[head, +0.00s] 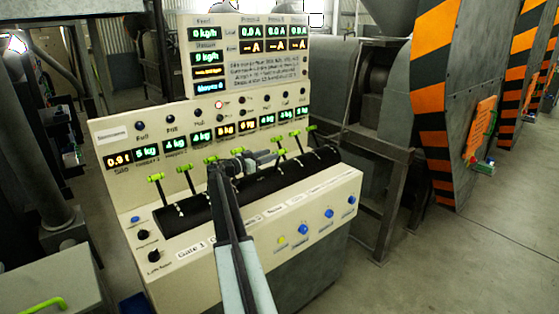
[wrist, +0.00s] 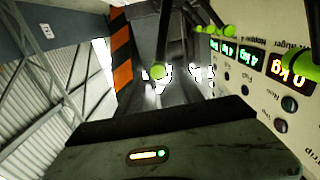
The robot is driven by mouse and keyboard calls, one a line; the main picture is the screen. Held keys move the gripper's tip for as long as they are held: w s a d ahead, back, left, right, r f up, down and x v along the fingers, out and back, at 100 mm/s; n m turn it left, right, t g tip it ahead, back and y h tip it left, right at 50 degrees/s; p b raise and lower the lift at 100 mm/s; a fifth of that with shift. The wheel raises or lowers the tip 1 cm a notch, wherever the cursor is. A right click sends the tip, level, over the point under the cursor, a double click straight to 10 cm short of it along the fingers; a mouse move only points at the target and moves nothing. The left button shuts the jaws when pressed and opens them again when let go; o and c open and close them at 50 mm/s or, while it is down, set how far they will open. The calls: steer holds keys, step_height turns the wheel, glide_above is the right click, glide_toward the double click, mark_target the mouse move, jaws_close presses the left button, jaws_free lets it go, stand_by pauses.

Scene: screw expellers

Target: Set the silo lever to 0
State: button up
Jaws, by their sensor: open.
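The control desk (head: 140,225) carries a row of black levers with green handles along a black curved cover. The leftmost lever (head: 156,178) stands below the silo display (head: 118,160), which reads about 0.9 t. It stands raised, and nothing touches it. My gripper (head: 274,156) is over the middle-right of the lever row, pointing right, well to the right of the silo lever. It is open and seems empty. In the wrist view, green lever ends (wrist: 158,72) show, upside down; the silo lever cannot be picked out there.
Other levers (head: 184,168) stand close together along the row, some partly hidden by my arm. A tall display panel (head: 245,55) rises behind the desk. Knobs and blue buttons (head: 302,229) line the front. An orange-and-black striped machine (head: 440,90) stands right; open floor (head: 480,250) lies at the lower right.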

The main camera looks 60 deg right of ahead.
mark_target(282, 151)
steer(key=shift+f, duration=0.3)
steer(key=x, duration=0.7)
steer(key=shift+s+d, duration=0.1)
steer(key=shift+d, duration=0.3)
steer(key=c, duration=0.9)
jaws_close()
steer(key=shift+a, duration=0.1)
